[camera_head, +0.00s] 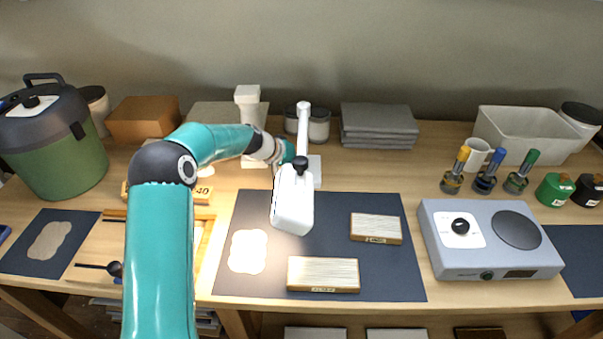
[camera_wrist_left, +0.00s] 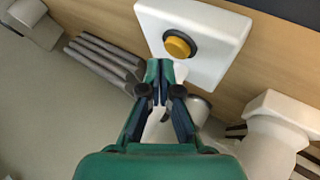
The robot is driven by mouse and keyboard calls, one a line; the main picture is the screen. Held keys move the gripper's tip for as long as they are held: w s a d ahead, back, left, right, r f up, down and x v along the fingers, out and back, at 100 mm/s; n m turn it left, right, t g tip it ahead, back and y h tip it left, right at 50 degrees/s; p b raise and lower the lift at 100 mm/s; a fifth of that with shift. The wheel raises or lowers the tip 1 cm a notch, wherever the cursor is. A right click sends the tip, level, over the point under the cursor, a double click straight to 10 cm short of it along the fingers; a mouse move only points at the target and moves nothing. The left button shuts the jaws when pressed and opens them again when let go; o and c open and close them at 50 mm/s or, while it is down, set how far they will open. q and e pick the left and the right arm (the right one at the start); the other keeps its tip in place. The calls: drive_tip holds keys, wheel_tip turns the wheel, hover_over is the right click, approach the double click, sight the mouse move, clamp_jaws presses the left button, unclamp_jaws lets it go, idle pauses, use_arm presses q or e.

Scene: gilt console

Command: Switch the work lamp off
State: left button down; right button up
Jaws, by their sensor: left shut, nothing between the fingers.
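The white work lamp (camera_head: 293,205) stands at the back edge of the dark mat, with an upright post and a head tilted over the mat. In the left wrist view its white base (camera_wrist_left: 215,22) carries a yellow button (camera_wrist_left: 178,46) in a dark ring. My left gripper (camera_wrist_left: 160,84) is shut and empty, its tips just beside the base's edge, close to the button; contact cannot be told. In the head view the left gripper (camera_head: 287,153) is partly hidden behind the lamp. The cream card under the lamp looks brightly lit. My right gripper is not in view.
The dark mat (camera_head: 385,280) holds a cream card (camera_head: 248,252) and two wooden blocks. A grey device (camera_head: 490,240) sits at right.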

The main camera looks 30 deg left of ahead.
use_arm(q)
drive_tip(key=shift+f+b, duration=0.55)
drive_tip(key=shift+b, duration=0.1)
idle(0.8)
drive_tip(key=shift+r, duration=0.1)
drive_tip(key=shift+r+p, duration=0.5)
drive_tip(key=shift+r, duration=0.3)
drive_tip(key=shift+r, duration=0.1)
wheel_tip(320, 180, up, 6)
drive_tip(key=p, duration=0.4)
idle(0.6)
